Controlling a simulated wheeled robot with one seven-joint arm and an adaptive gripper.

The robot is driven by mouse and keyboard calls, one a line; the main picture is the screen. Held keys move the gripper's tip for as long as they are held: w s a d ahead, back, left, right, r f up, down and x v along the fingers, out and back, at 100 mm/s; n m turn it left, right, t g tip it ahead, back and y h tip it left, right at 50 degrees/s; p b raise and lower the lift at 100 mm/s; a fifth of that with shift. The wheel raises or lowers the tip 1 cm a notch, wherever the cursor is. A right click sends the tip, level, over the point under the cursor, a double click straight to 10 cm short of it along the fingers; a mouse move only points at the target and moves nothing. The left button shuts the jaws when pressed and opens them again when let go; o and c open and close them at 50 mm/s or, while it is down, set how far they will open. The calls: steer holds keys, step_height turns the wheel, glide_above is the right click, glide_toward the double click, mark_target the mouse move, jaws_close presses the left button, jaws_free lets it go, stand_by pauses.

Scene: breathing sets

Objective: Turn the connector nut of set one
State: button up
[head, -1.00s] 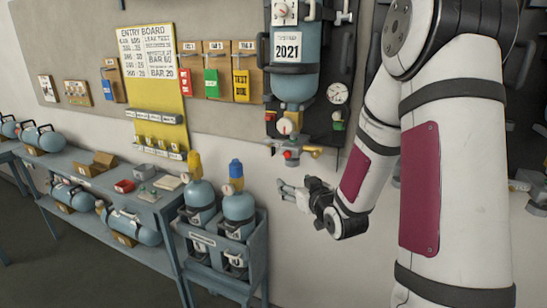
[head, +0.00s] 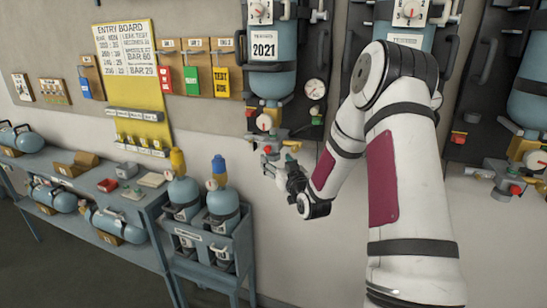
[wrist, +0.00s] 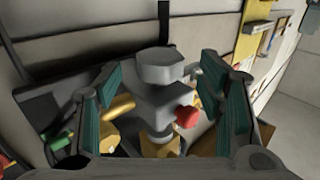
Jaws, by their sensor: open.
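The breathing set with the blue cylinder (head: 272,80) marked 2021 hangs on the wall board; no set number is legible to me. At its lower end is a grey valve block (wrist: 160,100) with a red knob (wrist: 187,117) and a yellow lever (wrist: 117,107). A grey faceted nut (wrist: 160,66) sits at the block's end. My gripper (wrist: 160,68) is open, one teal-padded finger on each side of the nut, with gaps visible. In the head view my gripper (head: 276,169) is just below the valve, partly hiding it; finger contact cannot be told there.
A gauge (head: 315,88) and a green-topped fitting (head: 317,115) are right of the cylinder's lower end. Other sets hang to the right, behind my arm. A rack with two cylinders (head: 222,204) and a bench (head: 130,200) stand below left.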

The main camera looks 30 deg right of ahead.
mark_target(276, 159)
steer(key=shift+w+d, duration=0.2)
steer(key=shift+w, duration=0.75)
steer(key=shift+w+d, duration=0.15)
steer(key=shift+w, duration=0.8)
steer(key=shift+c, duration=0.6)
steer(key=c, duration=1)
